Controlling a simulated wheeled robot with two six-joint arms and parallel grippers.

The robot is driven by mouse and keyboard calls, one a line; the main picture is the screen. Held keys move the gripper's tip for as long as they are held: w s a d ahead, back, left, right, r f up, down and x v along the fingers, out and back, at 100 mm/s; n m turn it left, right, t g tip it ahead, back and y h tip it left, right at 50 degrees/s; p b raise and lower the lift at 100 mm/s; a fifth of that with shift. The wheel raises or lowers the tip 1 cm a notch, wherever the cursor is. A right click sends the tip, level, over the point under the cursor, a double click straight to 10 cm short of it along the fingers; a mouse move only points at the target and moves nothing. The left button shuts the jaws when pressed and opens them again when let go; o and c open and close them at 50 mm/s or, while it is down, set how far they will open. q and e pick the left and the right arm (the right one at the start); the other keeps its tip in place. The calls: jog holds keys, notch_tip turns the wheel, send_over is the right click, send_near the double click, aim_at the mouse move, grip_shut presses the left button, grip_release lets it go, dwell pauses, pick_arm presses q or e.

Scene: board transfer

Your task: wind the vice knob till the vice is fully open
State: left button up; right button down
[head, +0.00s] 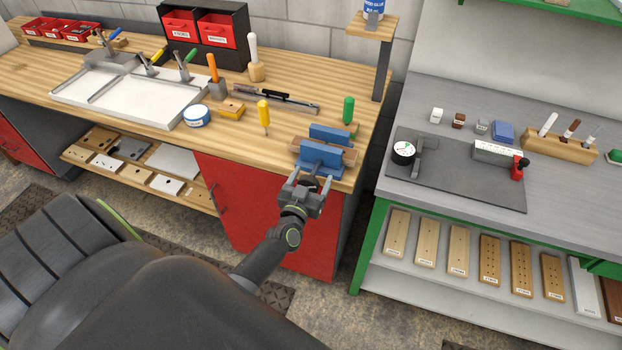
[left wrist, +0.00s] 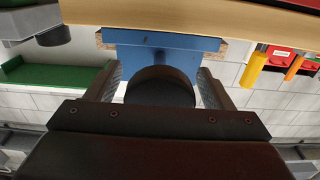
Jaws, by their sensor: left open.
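The knob is mostly hidden by the gripper in the head view. My right gripper is not in view.
A green-handled tool (head: 348,108) stands behind the vice, and a yellow-handled screwdriver (head: 263,112) to its left. The red cabinet front (head: 250,205) is below the bench. A grey worktable (head: 460,225) on a green frame stands to the right, across a gap.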

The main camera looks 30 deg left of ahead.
pick_arm(q)
jog(key=c, duration=0.8)
jog(key=shift+c, duration=0.8)
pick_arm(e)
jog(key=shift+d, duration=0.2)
pick_arm(q)
jog(key=shift+n, duration=0.3)
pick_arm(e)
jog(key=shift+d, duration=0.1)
pick_arm(q)
jog(key=n, duration=0.5)
jog(key=shift+d+n, duration=0.1)
jog(key=shift+n, duration=0.2)
jog(key=n, duration=0.3)
jog(key=shift+n+b, duration=0.3)
jog(key=shift+b, duration=0.1)
jog(key=shift+n, duration=1.2)
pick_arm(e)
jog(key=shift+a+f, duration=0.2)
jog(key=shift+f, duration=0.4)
pick_arm(q)
jog(key=o, duration=1)
jog(key=shift+c, duration=0.2)
